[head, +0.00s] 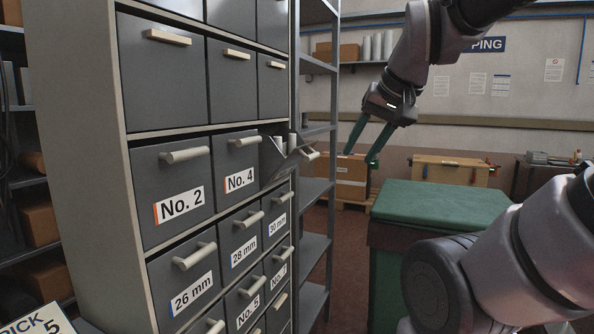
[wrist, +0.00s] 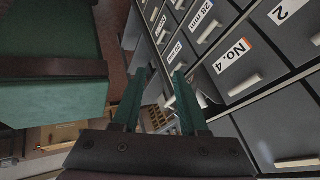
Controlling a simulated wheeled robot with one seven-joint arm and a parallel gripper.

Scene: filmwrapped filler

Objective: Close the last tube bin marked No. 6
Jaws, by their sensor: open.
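The bin standing open (head: 274,160) is right of the No. 4 bin (head: 238,168) in the head view, in the same row. It is tipped out of the cabinet, with its pale handle (head: 310,155) sticking out to the right. Its label does not show, so I cannot read a No. 6 on it. My gripper (head: 361,155) is open and empty, right of that handle and apart from it in the picture. In the wrist view my gripper (wrist: 160,74) has its green fingers spread. The open bin seems partly hidden behind the right finger there.
The grey cabinet holds shut bins, including No. 2 (head: 180,200), 28 mm (head: 243,248) and 26 mm (head: 190,290). A metal shelf rack (head: 316,190) stands behind it. A green-topped stand (head: 440,205) is at the right. Wooden crates (head: 450,170) stand by the wall.

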